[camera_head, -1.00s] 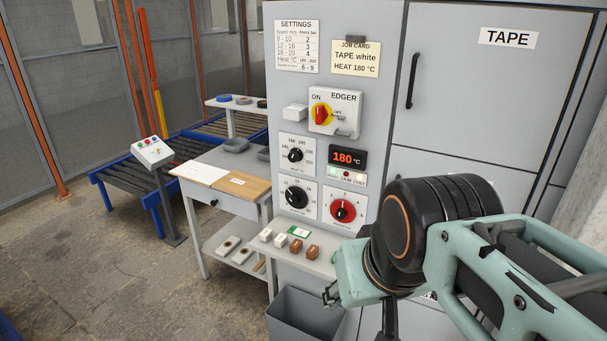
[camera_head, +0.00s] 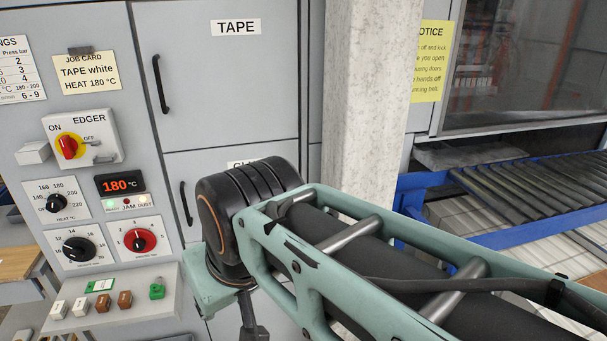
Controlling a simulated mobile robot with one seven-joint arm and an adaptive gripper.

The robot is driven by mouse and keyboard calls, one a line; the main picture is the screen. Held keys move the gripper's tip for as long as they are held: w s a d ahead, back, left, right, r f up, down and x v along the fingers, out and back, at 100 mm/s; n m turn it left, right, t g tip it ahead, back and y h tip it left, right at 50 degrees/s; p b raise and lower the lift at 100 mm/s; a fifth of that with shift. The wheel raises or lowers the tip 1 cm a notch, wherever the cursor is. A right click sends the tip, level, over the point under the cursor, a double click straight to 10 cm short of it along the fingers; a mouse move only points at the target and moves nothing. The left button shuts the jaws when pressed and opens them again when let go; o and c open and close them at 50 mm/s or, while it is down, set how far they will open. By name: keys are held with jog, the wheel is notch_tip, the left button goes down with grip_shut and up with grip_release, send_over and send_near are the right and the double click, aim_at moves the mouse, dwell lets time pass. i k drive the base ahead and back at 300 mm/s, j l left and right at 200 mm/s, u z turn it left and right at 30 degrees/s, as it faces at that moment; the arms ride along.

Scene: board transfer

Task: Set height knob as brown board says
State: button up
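The lower left black knob (camera_head: 75,248) sits on a white dial plate with numbers around 12, 14 and 16; its small caption is too blurred to read. I take it as the height knob. Its exact pointer setting is hard to read. The brown board (camera_head: 18,263) lies on the side table at the left edge, partly cut off; no writing on it is readable. The settings card (camera_head: 18,68) is cut off at the left. My arm crosses the lower right in front of the cabinet; my gripper is not in view.
The panel also holds a heat knob (camera_head: 57,203), a red knob (camera_head: 139,241), a 180 °C display (camera_head: 121,184) and the edger switch (camera_head: 68,147). A ledge (camera_head: 150,304) below carries small white and brown blocks and a green item. A concrete pillar (camera_head: 367,100) and roller conveyor (camera_head: 530,185) stand right.

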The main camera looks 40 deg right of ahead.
aim_at(77, 249)
jog(key=z, duration=3.4)
jog(key=u, duration=2.6)
jog(key=i+j+u, duration=0.25)
jog(key=i+j, duration=0.25)
jog(key=j, duration=0.35)
jog(key=i+j, duration=0.15)
jog(key=j, duration=0.2)
jog(key=z, duration=0.05)
